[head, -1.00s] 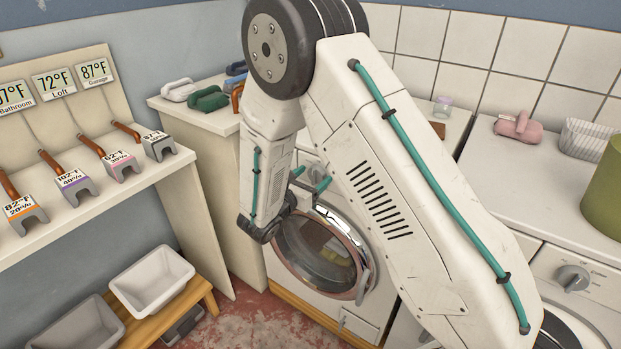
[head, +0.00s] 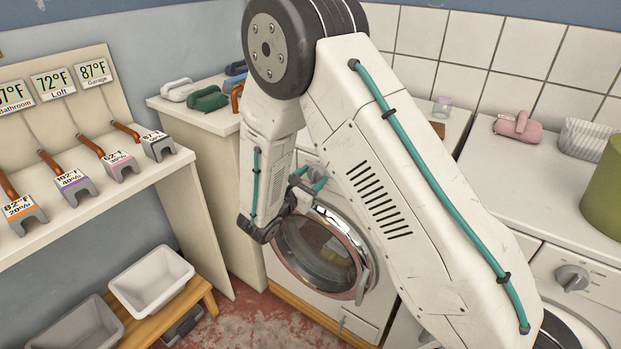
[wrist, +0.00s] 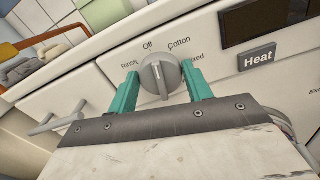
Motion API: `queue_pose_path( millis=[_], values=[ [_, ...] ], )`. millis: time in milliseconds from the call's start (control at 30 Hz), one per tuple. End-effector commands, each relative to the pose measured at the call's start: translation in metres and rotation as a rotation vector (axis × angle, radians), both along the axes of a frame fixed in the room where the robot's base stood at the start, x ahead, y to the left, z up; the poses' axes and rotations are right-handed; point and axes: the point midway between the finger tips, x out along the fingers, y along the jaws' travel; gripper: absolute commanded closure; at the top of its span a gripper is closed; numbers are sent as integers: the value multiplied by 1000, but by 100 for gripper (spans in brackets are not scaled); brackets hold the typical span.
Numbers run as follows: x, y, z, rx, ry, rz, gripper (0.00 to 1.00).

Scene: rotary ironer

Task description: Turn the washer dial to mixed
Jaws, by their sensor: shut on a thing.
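The washer dial (wrist: 160,76) is a round grey knob with a raised grip bar and a pale mark, on the white control panel of the washer (head: 345,312). The mark points up, roughly at "Off". "Cotton" is to the upper right. A label ending in "ixed" is at the right, its start hidden behind a finger. My gripper (wrist: 160,71) has its two teal fingers on either side of the dial, shut on it. In the head view my gripper (head: 310,178) is in front of the washer's panel, and the dial is mostly hidden there.
A grey "Heat" button (wrist: 257,57) and dark display (wrist: 265,22) are right of the dial. The round washer door (head: 318,252) is below my gripper. Another machine with its own dial (head: 572,278) stands at right. White bin (head: 152,280) sits on a low bench.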

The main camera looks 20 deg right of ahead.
Motion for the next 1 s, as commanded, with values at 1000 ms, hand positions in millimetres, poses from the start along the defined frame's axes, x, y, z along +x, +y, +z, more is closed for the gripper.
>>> queue_pose_path(
  millis=[1000],
  values=[
    [-5, -3, -4, 558, -767, -2, 73]
  ],
)
